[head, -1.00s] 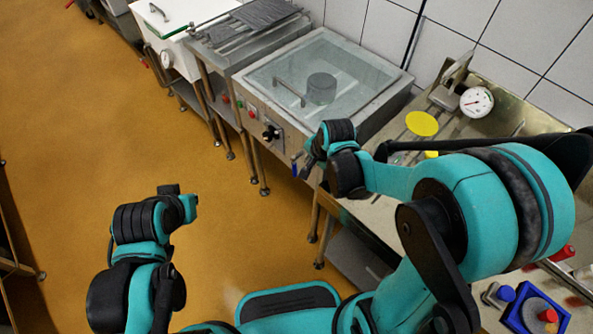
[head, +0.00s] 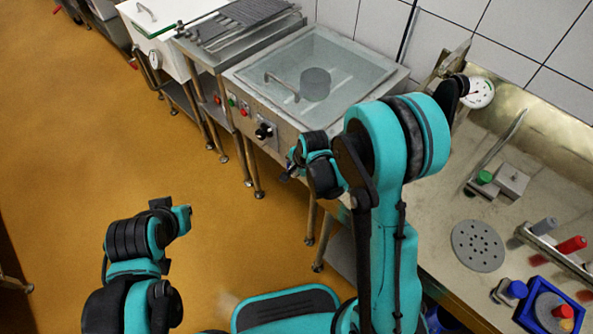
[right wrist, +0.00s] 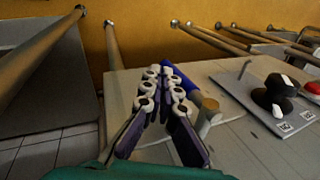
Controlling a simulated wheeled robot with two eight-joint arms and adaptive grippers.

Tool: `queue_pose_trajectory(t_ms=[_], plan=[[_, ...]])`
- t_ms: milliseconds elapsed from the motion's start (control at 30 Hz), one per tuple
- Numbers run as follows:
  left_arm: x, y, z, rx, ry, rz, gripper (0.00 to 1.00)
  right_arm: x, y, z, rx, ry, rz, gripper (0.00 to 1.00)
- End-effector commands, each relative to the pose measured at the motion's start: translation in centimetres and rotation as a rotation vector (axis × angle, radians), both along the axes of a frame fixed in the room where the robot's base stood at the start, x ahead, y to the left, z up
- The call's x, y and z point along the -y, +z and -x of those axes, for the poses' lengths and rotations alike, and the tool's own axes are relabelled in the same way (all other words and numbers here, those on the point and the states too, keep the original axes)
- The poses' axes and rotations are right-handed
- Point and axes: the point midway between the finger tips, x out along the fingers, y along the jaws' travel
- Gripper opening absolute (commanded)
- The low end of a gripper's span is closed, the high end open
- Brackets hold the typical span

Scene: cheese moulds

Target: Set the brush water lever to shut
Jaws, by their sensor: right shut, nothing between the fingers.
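The blue lever (right wrist: 184,82) shows in the right wrist view just right of my right gripper's fingers. It lies slantwise beside a tan cylindrical fitting (right wrist: 208,112) on the unit's front. My right gripper (right wrist: 164,74) is shut and empty, with its tips alongside the lever; I cannot tell whether they touch. In the head view my right gripper (head: 288,173) is at the right end of the sink unit's front, and the lever cannot be made out there. Of my left arm only links show, at lower left; its fingers are not visible.
The sink unit (head: 241,85) holds water and a dark round mould. Its front carries a black knob (head: 263,131), also in the right wrist view (right wrist: 279,88). The steel worktop (head: 440,240) at right holds a gauge, a perforated disc and a blue tray. The floor at left is clear.

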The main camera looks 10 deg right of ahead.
Motion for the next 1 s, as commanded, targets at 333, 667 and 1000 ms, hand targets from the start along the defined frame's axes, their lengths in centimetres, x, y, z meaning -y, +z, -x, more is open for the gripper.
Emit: queue_pose_trajectory(t_ms=[333, 667, 1000], plan=[[0.0, 0.0, 0.0, 0.0, 0.0, 0.0, 0.0, 0.0, -0.1, -0.1, 0.0, 0.0, 0.0, 0.0], [0.0, -0.6, 0.0, 0.0, 0.0, 0.0, 0.0, -0.5, -0.4, -1.2, 0.002, 0.0, -0.001, 0.0], [0.0, 0.5, 0.0, 0.0, 0.0, 0.0, 0.0, -0.2, 1.1, -1.2, 0.003, 0.0, 0.0, 0.0]])
